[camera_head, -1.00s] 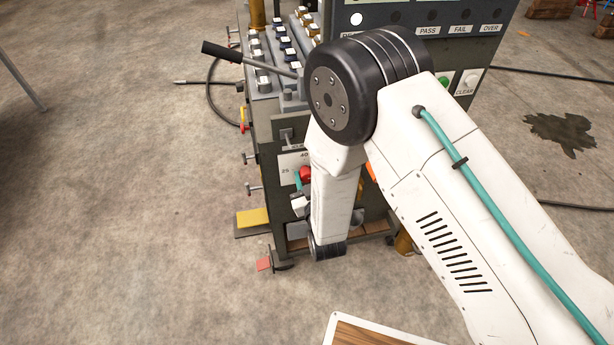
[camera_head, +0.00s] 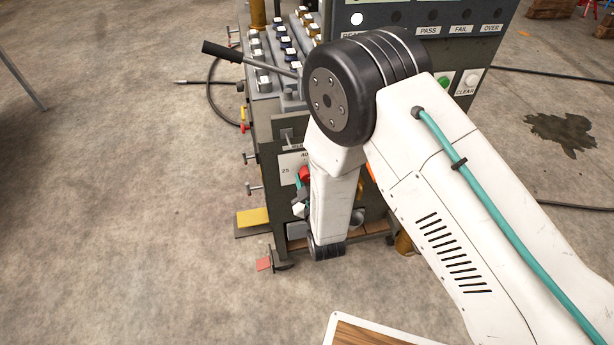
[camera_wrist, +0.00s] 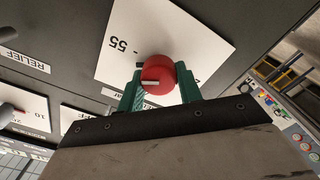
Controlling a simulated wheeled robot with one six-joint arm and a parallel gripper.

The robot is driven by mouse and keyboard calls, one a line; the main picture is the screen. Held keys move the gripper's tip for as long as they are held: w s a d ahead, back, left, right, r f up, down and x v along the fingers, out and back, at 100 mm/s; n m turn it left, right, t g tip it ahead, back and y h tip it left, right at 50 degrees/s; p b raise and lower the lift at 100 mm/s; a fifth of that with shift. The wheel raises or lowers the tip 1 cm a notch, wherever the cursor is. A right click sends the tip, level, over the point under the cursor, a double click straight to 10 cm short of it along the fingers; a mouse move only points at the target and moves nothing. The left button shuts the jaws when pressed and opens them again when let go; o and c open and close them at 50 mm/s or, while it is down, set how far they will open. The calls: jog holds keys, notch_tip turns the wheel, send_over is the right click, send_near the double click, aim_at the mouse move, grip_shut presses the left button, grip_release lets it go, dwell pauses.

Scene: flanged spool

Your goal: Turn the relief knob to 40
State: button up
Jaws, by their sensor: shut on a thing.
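The red knob (camera_wrist: 158,76) sits on a white dial plate (camera_wrist: 118,28) in the wrist view. A white mark on the knob's face points toward the left of that picture. Much of the dial is hidden by my arm.
A RELIEF label (camera_wrist: 25,61) lies left of the plate in the wrist view. Another dial with a knob (camera_wrist: 10,110) is near the left edge. In the head view, a black-handled lever (camera_head: 222,51) and several valve handles stick out from the bench. Open floor lies to the left.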

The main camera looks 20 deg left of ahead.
jog(key=n, duration=0.6)
jog(key=shift+f, duration=0.1)
jog(key=n, duration=0.6)
jog(key=shift+f, duration=0.15)
jog(key=shift+n, duration=0.3)
jog(key=o, duration=1)
jog(key=shift+s, duration=0.15)
jog(key=v, duration=0.7)
jog(key=shift+s+d, duration=0.2)
jog(key=shift+s, duration=0.05)
